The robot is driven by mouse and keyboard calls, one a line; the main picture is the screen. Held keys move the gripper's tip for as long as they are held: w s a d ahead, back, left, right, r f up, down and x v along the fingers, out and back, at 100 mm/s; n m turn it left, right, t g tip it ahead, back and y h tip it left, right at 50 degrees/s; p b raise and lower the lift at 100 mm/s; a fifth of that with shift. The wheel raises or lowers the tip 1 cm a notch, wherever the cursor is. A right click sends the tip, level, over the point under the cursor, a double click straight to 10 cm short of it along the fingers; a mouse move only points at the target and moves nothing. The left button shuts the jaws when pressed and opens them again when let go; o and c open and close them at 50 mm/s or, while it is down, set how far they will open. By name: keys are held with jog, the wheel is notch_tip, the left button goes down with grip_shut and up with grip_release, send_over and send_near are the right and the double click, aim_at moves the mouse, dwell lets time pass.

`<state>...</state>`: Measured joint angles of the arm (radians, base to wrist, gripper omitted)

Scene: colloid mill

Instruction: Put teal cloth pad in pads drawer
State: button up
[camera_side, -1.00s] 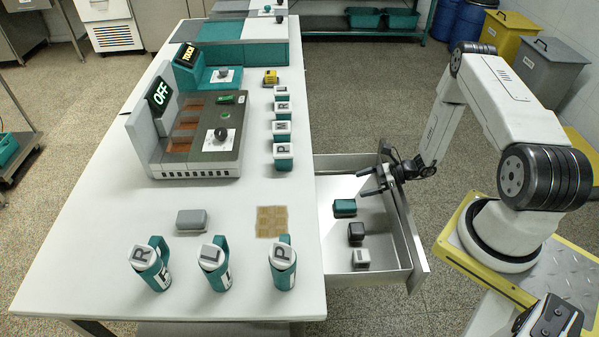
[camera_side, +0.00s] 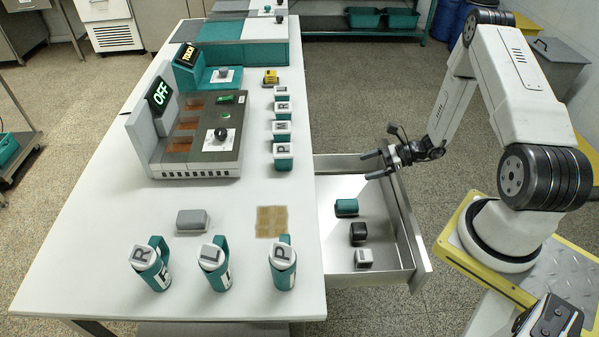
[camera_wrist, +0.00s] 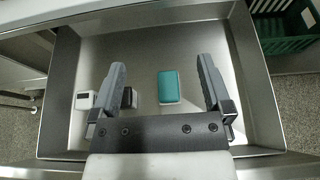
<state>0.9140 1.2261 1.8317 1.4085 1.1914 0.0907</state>
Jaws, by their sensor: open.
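The pads drawer (camera_side: 408,235) stands pulled out from the right side of the white table. A teal pad (camera_side: 346,207) lies on the drawer floor. In the wrist view the teal pad (camera_wrist: 169,87) lies between my fingers in the picture, below them. My gripper (camera_side: 372,165) is open and empty above the far part of the drawer. Its fingers also show in the wrist view (camera_wrist: 163,75). A dark pad (camera_side: 357,232) and a light grey block (camera_side: 363,258) lie in the same drawer, nearer the side camera.
A grey pad (camera_side: 192,219) and a tan woven mat (camera_side: 271,221) lie on the table. Lettered teal mugs (camera_side: 283,266) line its near end. A machine with an OFF display (camera_side: 160,92) stands farther back. The drawer's far end has free floor.

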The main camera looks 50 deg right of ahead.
dwell(0.4)
jog(key=s+a+r+n+g+h, duration=0.2)
jog(key=a+r+n, duration=0.6)
jog(key=n, duration=0.5)
jog(key=s+a+r+n+g+h, duration=0.3)
jog(key=a+r+n+g+h, duration=0.2)
jog(key=r+n, duration=0.7)
jog(key=a+n+h, duration=0.2)
jog(key=a, duration=0.2)
jog(key=shift+s+a+h, duration=0.15)
jog(key=shift+s+h, duration=0.15)
jog(key=shift+s, duration=0.05)
